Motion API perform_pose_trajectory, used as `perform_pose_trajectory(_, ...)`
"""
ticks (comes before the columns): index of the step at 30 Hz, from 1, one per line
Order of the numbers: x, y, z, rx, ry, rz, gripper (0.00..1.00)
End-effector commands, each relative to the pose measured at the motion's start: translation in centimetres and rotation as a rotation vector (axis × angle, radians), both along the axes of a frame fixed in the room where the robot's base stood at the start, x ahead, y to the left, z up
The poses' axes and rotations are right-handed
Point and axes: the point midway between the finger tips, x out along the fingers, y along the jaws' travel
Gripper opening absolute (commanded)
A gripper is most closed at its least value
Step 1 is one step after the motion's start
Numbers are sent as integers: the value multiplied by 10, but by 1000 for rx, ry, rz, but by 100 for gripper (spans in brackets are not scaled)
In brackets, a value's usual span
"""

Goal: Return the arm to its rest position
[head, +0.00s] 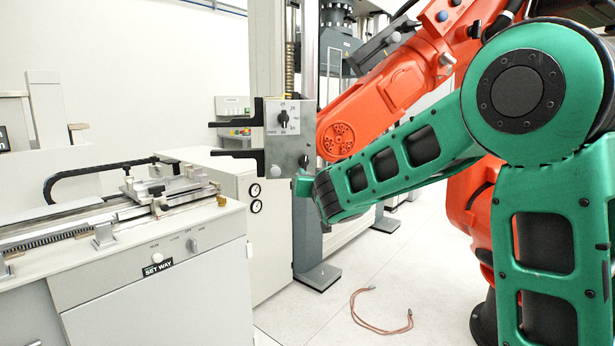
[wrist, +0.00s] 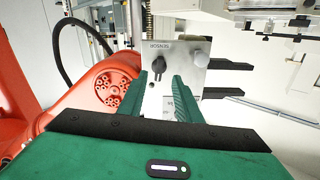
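My green arm reaches in from the right in the head view. My gripper (head: 303,185) is in front of the lower part of a grey metal plate unit (head: 288,140) with a dial and two black prongs on its left. In the wrist view my gripper (wrist: 164,95) has two green fingers set apart, with the plate (wrist: 187,62) and its dark knob seen beyond and between them. No held object shows between the fingers. I cannot tell whether the fingertips touch the plate.
An orange robot arm (head: 385,100) stands close behind my arm; it also shows at left in the wrist view (wrist: 95,90). A grey bench machine (head: 160,270) is at left. A reddish cable (head: 378,325) lies on the otherwise clear floor near the frame's column (head: 309,235).

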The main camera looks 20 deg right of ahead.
Motion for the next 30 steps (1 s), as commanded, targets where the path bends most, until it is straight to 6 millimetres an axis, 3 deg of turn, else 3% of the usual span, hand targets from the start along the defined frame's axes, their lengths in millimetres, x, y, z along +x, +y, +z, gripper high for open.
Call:
perform_pose_trajectory(13,-7,-1,-1,0,2,-2,31)
perform_pose_trajectory(17,-15,-21,-8,-4,50,-34,31)
perform_pose_trajectory(20,-35,-58,-24,-9,152,-93,31)
perform_pose_trajectory(23,-70,-103,-51,-7,299,-165,31)
perform_pose_trajectory(27,-133,-157,-90,14,517,-253,31)
perform_pose_trajectory(30,-186,-186,-117,42,671,-301,31)
